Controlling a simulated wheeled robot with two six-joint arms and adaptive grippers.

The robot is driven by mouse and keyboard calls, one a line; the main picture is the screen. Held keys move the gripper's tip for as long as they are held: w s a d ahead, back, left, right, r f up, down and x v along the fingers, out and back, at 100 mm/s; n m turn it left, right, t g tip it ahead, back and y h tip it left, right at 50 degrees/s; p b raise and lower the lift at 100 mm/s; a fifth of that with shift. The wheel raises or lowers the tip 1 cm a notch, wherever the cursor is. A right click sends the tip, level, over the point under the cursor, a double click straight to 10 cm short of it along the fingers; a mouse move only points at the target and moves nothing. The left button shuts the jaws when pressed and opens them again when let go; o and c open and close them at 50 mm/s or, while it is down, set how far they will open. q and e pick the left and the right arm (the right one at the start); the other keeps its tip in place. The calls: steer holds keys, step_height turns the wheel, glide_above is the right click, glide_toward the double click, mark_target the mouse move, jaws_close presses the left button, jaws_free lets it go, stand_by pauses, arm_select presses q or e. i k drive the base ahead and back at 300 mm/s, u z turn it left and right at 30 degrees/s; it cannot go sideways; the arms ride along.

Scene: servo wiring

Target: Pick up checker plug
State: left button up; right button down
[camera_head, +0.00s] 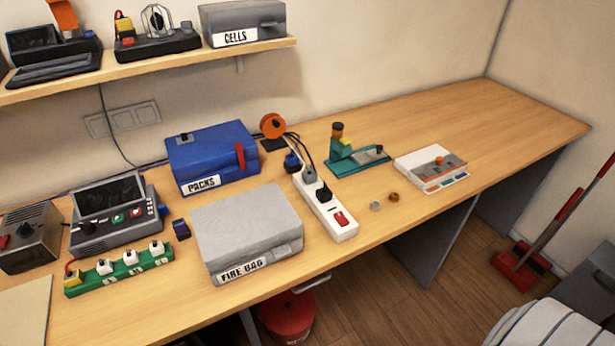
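No thing in view is labelled as the checker plug, and I cannot tell which plug it is. A white power strip (341,233) with a red switch lies on the bench. A black plug (324,194) sits on it, and a grey plug (309,175) sits at its far end. A dark blue plug-like piece (292,162) is beside that far end. A small dark block with a coloured face (181,229) stands between the green strip and the grey box. Neither of my grippers is in view.
A grey FIRE BAG box (245,225), a blue PACKS box (212,152) and a green strip with white plugs (118,275) crowd the left. A teal stand (352,160) and white case (430,168) are right of the power strip. The bench's far right (510,115) is clear.

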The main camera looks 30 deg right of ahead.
mark_target(309, 178)
steer(key=u, duration=2.55)
steer(key=k, duration=1.9)
steer(key=z, duration=2.7)
steer(key=i, duration=0.1)
steer(key=u, duration=0.35)
